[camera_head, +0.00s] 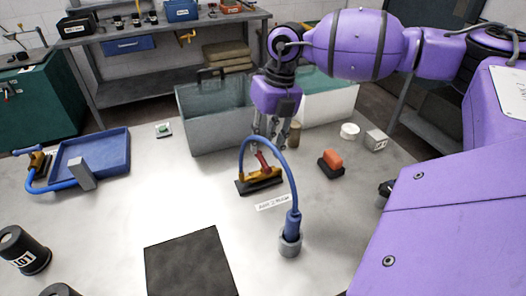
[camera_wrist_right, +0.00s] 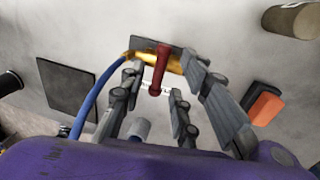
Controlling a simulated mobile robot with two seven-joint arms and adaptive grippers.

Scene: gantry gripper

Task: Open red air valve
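The air valve has a red handle (camera_head: 262,161) on a brass-yellow body (camera_head: 260,178), mounted on a dark plate (camera_head: 243,188) on the pale table. A blue hose (camera_head: 291,178) arches over it to a grey fitting. My right gripper (camera_head: 269,140) points down just above the valve, with its fingers spread. In the right wrist view the red handle (camera_wrist_right: 160,68) shows in the gap between the fingers; no grip on it shows. The handle sticks out from the yellow body (camera_wrist_right: 171,61) towards the gripper. I cannot tell whether a finger touches it. My left gripper is out of view.
A glass-sided bin (camera_head: 215,115) stands behind the valve. A red-orange block on a dark base (camera_head: 331,164) lies to the right. A blue tray (camera_head: 95,157), with another yellow valve (camera_head: 38,160) and hose beside it, is at left. A dark mat (camera_head: 190,267) lies in front.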

